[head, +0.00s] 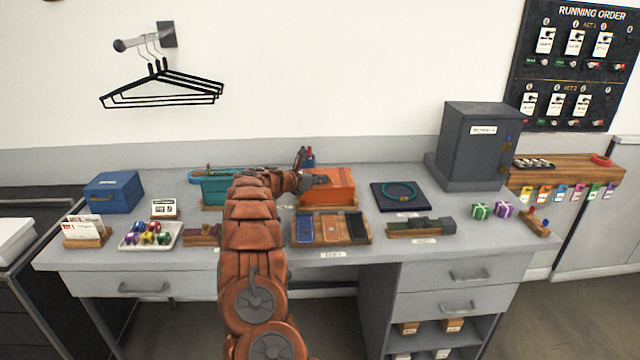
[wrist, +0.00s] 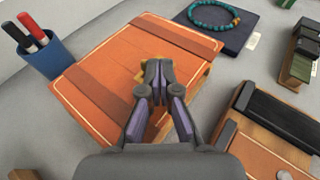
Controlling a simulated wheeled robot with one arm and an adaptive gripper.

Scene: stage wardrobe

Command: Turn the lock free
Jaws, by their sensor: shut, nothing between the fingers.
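An orange box (head: 340,193) with darker strap bands stands at the middle of the desk; its top fills much of the wrist view (wrist: 105,85). A small yellow, brass-like piece (wrist: 141,76) shows at the box's edge, mostly hidden behind my fingers; it may be the lock, but its turn position cannot be told. My gripper (wrist: 158,78) is shut and empty, its fingertips over that piece; whether they touch it cannot be told.
A blue pen cup (wrist: 42,55) stands close beside the box. A dark mat with a turquoise necklace (head: 398,190) lies to the right. A grey cabinet (head: 472,150) with small knobs stands farther right.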

